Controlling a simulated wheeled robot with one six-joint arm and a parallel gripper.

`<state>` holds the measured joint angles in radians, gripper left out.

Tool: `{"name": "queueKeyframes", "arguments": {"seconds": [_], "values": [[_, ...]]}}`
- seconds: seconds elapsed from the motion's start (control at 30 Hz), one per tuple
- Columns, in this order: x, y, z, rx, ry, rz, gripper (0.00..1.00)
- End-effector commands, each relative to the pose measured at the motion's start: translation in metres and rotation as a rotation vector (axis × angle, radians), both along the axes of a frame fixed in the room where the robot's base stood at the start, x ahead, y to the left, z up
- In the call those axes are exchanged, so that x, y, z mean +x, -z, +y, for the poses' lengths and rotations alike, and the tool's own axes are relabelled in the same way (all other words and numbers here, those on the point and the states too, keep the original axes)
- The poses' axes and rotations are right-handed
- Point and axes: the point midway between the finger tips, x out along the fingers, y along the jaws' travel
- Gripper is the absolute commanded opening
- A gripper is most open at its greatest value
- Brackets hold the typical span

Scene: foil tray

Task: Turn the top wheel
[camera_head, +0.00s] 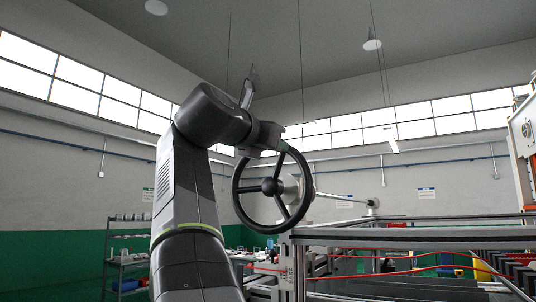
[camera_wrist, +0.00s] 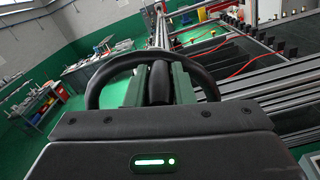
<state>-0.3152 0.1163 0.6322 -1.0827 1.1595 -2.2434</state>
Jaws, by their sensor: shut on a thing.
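The top wheel (camera_head: 239,197) is a black handwheel with spokes and a round hub, standing upright in the head view on a light shaft. My gripper (camera_head: 281,147) reaches its upper rim from the left and is shut on it near the top. In the wrist view the wheel's dark rim (camera_wrist: 97,88) arches across the picture. There the green-grey fingers of my gripper (camera_wrist: 160,85) stand on both sides of a dark spoke or rim part. The fingers and the gripper body hide the lower part of the wheel in the wrist view.
A metal frame (camera_head: 400,233) with red cables stands right of and below the wheel. A horizontal rod (camera_head: 343,198) runs behind the wheel to the right. Shelves (camera_head: 127,250) stand at the far left. The air above the wheel is mostly free.

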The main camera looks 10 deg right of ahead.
Motion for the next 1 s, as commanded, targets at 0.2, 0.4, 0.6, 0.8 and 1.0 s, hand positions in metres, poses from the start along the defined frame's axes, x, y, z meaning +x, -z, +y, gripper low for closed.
{"name": "queueKeyframes", "arguments": {"seconds": [0.2, 0.4, 0.6, 0.8, 1.0], "values": [[0.013, -0.006, 0.017, -0.168, -0.002, 0.121, 0.0], [0.023, -0.009, 0.031, -0.318, -0.002, 0.231, 0.0], [0.032, -0.008, 0.043, -0.449, -0.001, 0.328, 0.0], [0.038, -0.006, 0.052, -0.545, -0.001, 0.397, 0.0], [0.042, -0.003, 0.057, -0.602, 0.0, 0.439, 0.0]]}}
